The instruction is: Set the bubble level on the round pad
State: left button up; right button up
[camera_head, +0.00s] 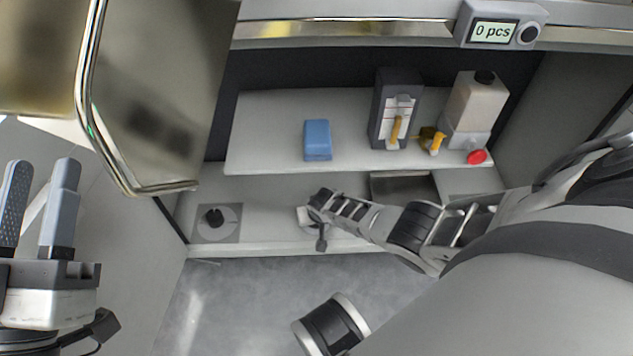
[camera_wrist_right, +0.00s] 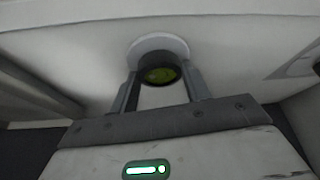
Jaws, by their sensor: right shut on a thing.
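The bubble level (camera_wrist_right: 160,75) is a small dark round ring with a yellow-green face, seen between the fingers of my right gripper (camera_wrist_right: 163,84) in the right wrist view. The gripper is shut on it. A pale round pad (camera_wrist_right: 152,44) shows just behind the level and is partly covered by it; I cannot tell whether they touch. In the head view my right gripper (camera_head: 318,207) is low over the bench, with a pale piece of the pad (camera_head: 304,217) at its left; the level is hidden there. My left gripper (camera_head: 41,172) is open and empty at the far left.
A square plate with a black knob (camera_head: 217,222) lies left on the bench. A shelf (camera_head: 265,155) behind carries a blue block (camera_head: 317,140), a dark dispenser box (camera_head: 393,108), a bottle (camera_head: 474,105) and a red button (camera_head: 477,157). A shiny metal housing (camera_head: 160,90) hangs upper left.

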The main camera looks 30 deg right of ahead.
pick_arm(q)
jog(key=shift+r, duration=0.15)
pick_arm(e)
jog(key=shift+f, duration=0.1)
jog(key=o, duration=1)
pick_arm(q)
jog(key=shift+r+m+h, duration=0.15)
jog(key=shift+m+h, duration=0.15)
